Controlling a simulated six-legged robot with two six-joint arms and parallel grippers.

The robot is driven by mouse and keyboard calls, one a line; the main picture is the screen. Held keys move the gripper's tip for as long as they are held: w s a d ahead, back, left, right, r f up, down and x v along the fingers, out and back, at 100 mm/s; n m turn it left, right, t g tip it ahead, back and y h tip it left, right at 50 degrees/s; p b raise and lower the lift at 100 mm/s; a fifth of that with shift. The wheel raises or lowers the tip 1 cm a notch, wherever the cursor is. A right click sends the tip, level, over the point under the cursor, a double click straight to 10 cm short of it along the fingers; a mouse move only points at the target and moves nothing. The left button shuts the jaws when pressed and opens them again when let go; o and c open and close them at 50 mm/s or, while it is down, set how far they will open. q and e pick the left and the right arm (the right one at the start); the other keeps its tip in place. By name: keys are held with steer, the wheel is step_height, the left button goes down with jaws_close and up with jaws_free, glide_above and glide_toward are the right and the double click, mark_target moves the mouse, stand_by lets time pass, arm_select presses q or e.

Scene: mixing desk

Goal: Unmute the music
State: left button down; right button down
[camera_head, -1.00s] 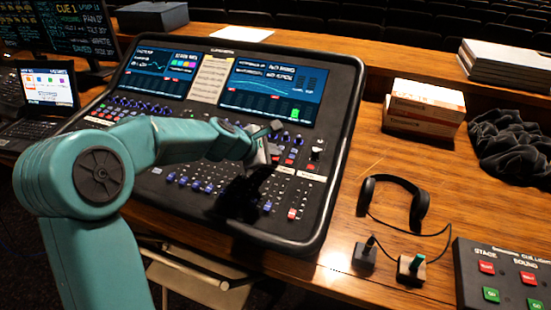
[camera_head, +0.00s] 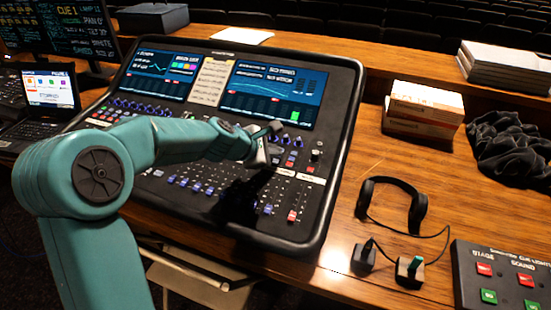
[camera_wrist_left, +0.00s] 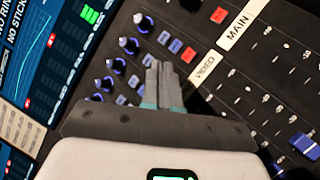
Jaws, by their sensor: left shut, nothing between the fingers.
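The mixing desk (camera_head: 342,140) is a black console with screens at the back and rows of knobs, buttons and faders in front. My left gripper (camera_head: 272,160) is over its right-middle part, near small red and blue buttons. In the left wrist view the gripper (camera_wrist_left: 163,72) is shut with nothing between its fingers. Its tips are beside a row of blue buttons (camera_wrist_left: 163,38) and a red button (camera_wrist_left: 189,54) by the VIDEO label (camera_wrist_left: 205,72). Another red button (camera_wrist_left: 219,15) is near the MAIN label (camera_wrist_left: 238,24). Whether the tips touch the panel I cannot tell. My right gripper is not in view.
A cue-light box (camera_head: 470,262) is at the lower right. Boxes (camera_head: 426,104) and black cloth (camera_head: 510,150) lie behind. A laptop (camera_head: 50,90) stands at the left.

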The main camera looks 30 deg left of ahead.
mark_target(272, 167)
arm_select(q)
steer(key=r+p, duration=0.4)
steer(key=r, duration=0.1)
steer(key=shift+s+d+p, duration=0.1)
steer(key=shift+s+p, duration=0.15)
steer(key=shift+p, duration=0.1)
steer(key=shift+f, duration=0.1)
stand_by(0.7)
